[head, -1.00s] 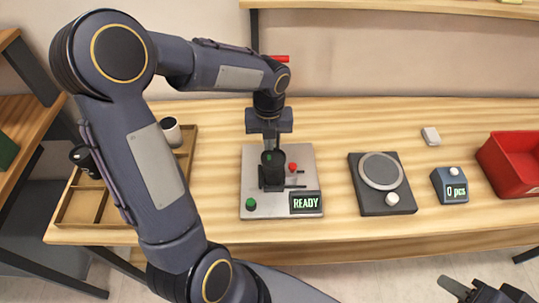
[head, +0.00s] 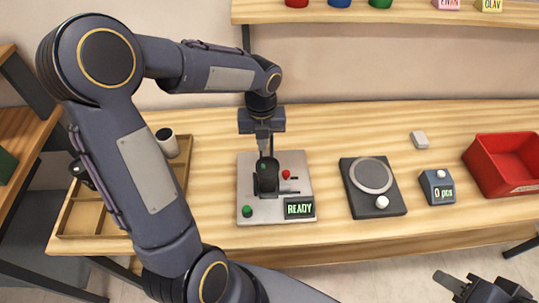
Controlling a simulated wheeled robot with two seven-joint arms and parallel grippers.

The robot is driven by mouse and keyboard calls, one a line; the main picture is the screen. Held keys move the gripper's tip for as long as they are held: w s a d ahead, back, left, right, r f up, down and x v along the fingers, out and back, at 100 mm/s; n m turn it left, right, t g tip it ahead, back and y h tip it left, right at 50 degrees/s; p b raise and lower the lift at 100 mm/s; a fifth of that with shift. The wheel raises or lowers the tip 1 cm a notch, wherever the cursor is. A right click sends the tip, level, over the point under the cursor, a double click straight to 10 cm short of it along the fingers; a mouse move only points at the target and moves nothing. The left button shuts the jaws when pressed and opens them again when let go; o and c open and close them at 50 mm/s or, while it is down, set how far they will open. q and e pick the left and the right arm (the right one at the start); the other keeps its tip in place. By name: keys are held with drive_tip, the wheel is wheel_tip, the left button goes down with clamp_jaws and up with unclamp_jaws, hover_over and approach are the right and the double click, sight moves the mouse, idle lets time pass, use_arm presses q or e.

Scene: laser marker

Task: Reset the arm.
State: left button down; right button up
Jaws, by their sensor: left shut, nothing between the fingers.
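My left gripper (head: 264,150) is shut and empty, pointing down just above the black upright part (head: 266,181) of the laser marker. Whether its fingertips touch that part I cannot tell. My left arm spans the left half of the head view, bent high at the elbow. My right gripper (head: 472,288) is at the lower right edge, cut off by the frame, away from the table.
A wooden tray (head: 66,216) with a dark-topped white cup (head: 167,142) is at the left. Right of the marker are a black device with a round plate (head: 372,175), a counter (head: 437,187) reading 0 pcs, a white block (head: 419,140) and a red bin (head: 505,171). A shelf (head: 400,18) holds coloured items.

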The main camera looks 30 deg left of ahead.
use_arm(q)
drive_tip(key=s+d+r+n+t+h, duration=0.2)
drive_tip(key=s+r+n, duration=0.2)
drive_tip(key=s+n, duration=0.5)
drive_tip(key=s+d+r+n+t+h, duration=0.1)
drive_tip(key=s+d+r+n+t, duration=0.2)
drive_tip(key=s+n, duration=0.6)
drive_tip(key=r+n, duration=0.1)
drive_tip(key=n, duration=1.2)
drive_tip(key=shift+s+n+t+h, duration=0.25)
drive_tip(key=shift+n+t+h, duration=0.05)
drive_tip(key=shift+h, duration=0.1)
drive_tip(key=shift+d+r, duration=0.1)
